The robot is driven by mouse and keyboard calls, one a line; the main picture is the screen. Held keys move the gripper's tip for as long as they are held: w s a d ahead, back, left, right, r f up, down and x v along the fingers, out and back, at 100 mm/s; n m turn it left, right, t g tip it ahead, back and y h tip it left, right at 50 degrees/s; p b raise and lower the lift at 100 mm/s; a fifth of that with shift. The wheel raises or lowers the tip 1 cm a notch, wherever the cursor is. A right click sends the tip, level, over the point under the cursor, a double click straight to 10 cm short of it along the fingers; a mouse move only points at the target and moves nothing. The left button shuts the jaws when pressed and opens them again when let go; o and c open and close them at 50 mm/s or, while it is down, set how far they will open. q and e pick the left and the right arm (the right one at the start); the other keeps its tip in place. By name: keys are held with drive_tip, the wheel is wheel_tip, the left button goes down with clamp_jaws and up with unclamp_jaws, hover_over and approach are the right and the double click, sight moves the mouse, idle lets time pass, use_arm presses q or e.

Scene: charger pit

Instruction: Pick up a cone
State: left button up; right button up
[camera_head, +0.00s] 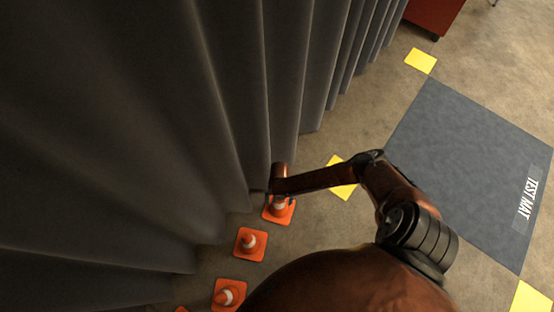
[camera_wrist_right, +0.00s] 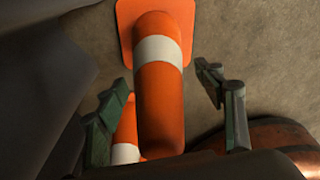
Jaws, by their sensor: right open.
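An orange cone with a white band (camera_head: 280,209) stands on its square base on the floor, partly hidden by my right arm. In the right wrist view, this cone (camera_wrist_right: 158,90) fills the middle, its base at the top. My right gripper (camera_wrist_right: 165,98) is open, one dark green finger on either side of the cone, and I see no grip on it. In the head view my right gripper (camera_head: 275,193) is small and dark, just above the cone. A second cone (camera_wrist_right: 125,140) shows behind the first. My left gripper is out of view.
More cones (camera_head: 249,244) (camera_head: 229,294) stand in a row toward the bottom left, beside a dark grey curtain (camera_head: 150,130). A grey test mat (camera_head: 460,150) and yellow floor patches (camera_head: 421,61) lie to the right. A red cabinet (camera_head: 432,14) stands at the top.

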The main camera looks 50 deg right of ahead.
clamp_jaws()
idle(0.9)
